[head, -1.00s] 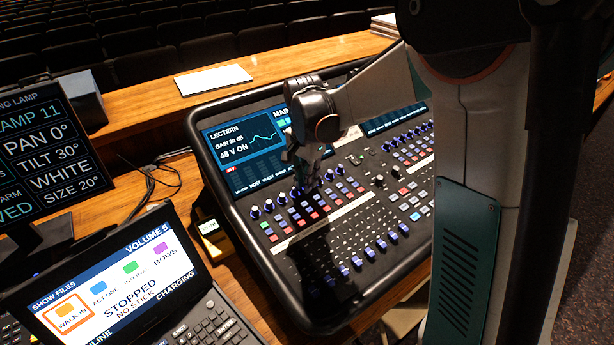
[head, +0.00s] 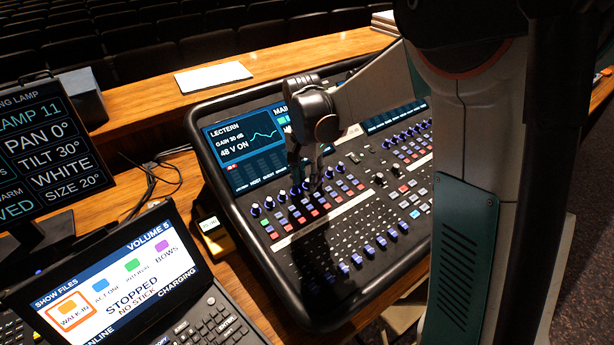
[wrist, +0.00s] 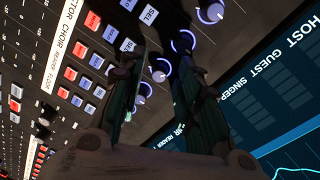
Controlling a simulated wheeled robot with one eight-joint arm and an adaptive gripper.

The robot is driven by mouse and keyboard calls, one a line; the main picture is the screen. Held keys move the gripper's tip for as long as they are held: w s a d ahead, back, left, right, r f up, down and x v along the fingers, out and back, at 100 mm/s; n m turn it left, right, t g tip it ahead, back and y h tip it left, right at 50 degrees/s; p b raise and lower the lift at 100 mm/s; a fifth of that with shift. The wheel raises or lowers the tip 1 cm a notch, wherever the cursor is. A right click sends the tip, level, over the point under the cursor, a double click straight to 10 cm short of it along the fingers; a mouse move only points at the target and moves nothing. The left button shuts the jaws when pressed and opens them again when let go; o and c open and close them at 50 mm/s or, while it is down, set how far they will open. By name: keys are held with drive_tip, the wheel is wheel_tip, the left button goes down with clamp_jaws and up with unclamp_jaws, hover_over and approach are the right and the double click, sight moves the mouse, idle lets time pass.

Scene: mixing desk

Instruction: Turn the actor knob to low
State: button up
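My gripper (head: 316,184) points down over the row of small round knobs on the mixing desk (head: 330,262). In the wrist view, the two dark fingers of my gripper (wrist: 154,62) stand apart, with a purple-ringed knob (wrist: 160,70) in the gap between them. Another ringed knob (wrist: 183,42) is near the right fingertip. I cannot tell whether the fingers touch a knob. The screen labels HOST, GUEST and SINGER show at right, but the fingers hide the actor label there. I cannot tell for certain which knob is the actor knob, or its setting.
Red, white and blue buttons (wrist: 85,84) lie beside the knobs. The desk screen (head: 250,140) rises behind them. A laptop (head: 115,275) stands left, with a lamp display (head: 45,155) behind it. White paper (head: 212,78) lies on the back ledge.

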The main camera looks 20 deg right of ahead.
sight(306, 182)
drive_tip(key=shift+r, duration=0.15)
wheel_tip(306, 182, up, 12)
drive_tip(key=shift+s+a, duration=0.2)
drive_tip(key=shift+a, duration=0.05)
idle(0.4)
drive_tip(key=f+m, duration=0.2)
drive_tip(key=f, duration=0.2)
drive_tip(key=f+m+p, duration=0.1)
drive_tip(key=f+m, duration=0.1)
drive_tip(key=f, duration=0.2)
drive_tip(key=f+m+t, duration=0.1)
drive_tip(key=f+m, duration=0.1)
drive_tip(key=f, duration=0.2)
drive_tip(key=shift+d+f+m+y+p, duration=0.2)
drive_tip(key=shift+d+m+y+p, duration=0.1)
drive_tip(key=shift+y+p, duration=0.1)
idle(0.3)
clamp_jaws()
